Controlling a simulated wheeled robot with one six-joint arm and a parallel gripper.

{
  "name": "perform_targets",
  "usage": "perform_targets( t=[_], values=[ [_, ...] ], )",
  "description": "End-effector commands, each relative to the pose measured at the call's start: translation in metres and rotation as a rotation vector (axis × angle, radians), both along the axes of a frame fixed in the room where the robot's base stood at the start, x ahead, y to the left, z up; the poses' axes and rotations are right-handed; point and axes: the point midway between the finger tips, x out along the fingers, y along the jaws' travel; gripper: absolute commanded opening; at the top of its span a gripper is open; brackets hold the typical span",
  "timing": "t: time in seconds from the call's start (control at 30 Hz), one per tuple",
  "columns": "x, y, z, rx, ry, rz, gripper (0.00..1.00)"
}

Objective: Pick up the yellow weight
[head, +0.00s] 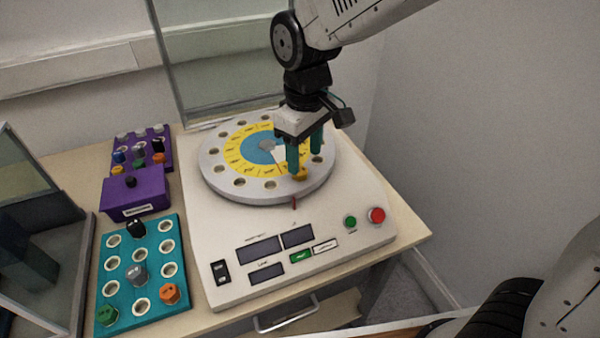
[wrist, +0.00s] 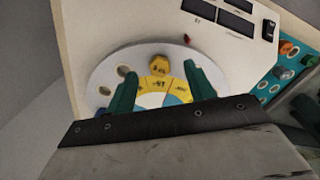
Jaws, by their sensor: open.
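The yellow weight (head: 299,174) sits near the front edge of the round disc (head: 222,181) on the white machine. It also shows in the wrist view (wrist: 159,66), between and beyond the two green fingers. My gripper (head: 304,166) is over the front right part of the disc, pointing down, with its fingers apart and empty. In the head view the left fingertip is just above and beside the weight and partly overlaps it. I cannot tell whether they touch. The gripper also shows in the wrist view (wrist: 160,78).
The white machine (head: 335,255) has a green button (head: 350,221) and a red button (head: 377,215) at its front right. A teal tray (head: 124,266) with several weights and a purple box (head: 135,192) stand at the left. A clear panel (head: 215,60) rises behind the disc.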

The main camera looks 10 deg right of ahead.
Motion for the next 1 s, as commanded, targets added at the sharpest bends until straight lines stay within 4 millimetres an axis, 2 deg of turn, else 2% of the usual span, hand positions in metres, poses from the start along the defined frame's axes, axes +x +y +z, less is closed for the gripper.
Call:
perform_targets(
  t=[0.2, 0.3, 0.57, 0.6, 0.77, 1.0],
  values=[
    [0.007, 0.002, -0.033, -0.001, 0.003, -0.001, 0.54],
    [0.007, 0.002, -0.043, -0.001, 0.001, -0.001, 0.54],
    [0.007, 0.002, -0.047, 0.000, -0.001, -0.001, 0.54],
    [0.007, 0.002, -0.047, 0.000, -0.001, -0.001, 0.51],
    [0.007, 0.002, -0.047, 0.000, -0.001, -0.001, 0.06],
    [0.007, 0.002, -0.047, 0.000, -0.001, -0.001, 0.06]
  ],
)
